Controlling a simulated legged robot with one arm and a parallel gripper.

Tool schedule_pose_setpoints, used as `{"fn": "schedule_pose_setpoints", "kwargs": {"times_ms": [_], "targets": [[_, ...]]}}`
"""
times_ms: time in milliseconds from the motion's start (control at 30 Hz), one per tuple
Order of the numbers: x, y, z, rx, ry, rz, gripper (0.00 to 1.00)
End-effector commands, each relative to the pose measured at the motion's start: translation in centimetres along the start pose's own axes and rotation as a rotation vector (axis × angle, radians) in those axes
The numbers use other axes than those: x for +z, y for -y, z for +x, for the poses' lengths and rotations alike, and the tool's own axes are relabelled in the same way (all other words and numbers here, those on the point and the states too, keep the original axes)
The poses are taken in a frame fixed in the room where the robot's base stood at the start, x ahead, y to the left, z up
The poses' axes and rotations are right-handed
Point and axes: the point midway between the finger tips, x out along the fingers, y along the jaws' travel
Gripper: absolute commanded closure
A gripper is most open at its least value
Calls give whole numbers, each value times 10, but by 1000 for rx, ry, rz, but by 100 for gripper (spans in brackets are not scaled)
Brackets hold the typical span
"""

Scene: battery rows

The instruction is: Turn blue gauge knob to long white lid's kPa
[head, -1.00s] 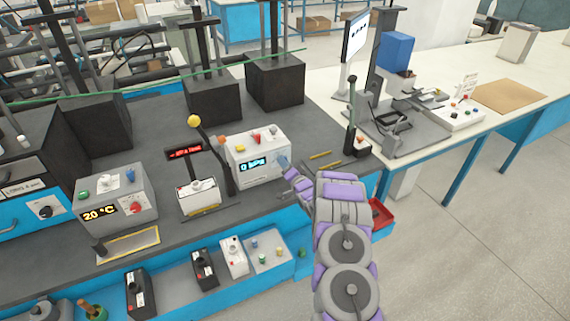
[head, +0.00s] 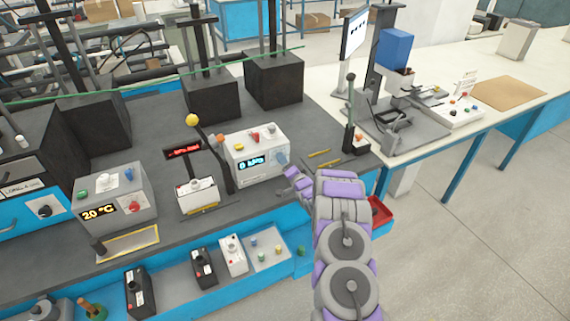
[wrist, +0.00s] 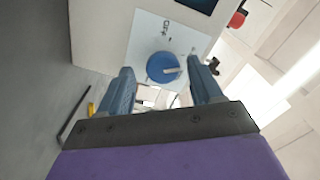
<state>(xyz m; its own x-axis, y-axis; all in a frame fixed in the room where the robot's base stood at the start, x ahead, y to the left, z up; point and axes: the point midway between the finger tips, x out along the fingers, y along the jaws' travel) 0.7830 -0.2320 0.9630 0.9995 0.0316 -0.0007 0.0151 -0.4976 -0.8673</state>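The gauge box (head: 252,160) is pale and stands on the dark bench, with a lit display reading "0 kPa" on its front. Its blue knob (wrist: 163,67) shows in the wrist view as a round dial with a light pointer bar, on a white plate. In the head view the knob (head: 281,158) is at the box's right front. My gripper (wrist: 159,90) is open, its two blue-grey fingers spread below and to either side of the knob. No contact with the knob shows. In the head view my gripper (head: 288,172) is just right of the box. The long white lid's marking is too small to read.
A lever stand with a yellow ball (head: 193,121) and a red-lit sign (head: 183,151) stand left of the gauge box. A "20 °C" box (head: 115,197) is further left. Batteries (head: 140,291) sit in the front tray. A tall lever (head: 350,110) stands to the right.

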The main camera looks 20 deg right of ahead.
Motion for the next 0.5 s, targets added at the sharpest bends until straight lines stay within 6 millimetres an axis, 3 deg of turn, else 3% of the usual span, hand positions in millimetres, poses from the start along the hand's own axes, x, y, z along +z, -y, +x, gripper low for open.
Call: {"fn": "schedule_pose_setpoints", "kwargs": {"times_ms": [267, 500], "targets": [[1, 1, -2, 0, 2, -1, 35], [-1, 0, -27, 1, 0, 2, 35]]}}
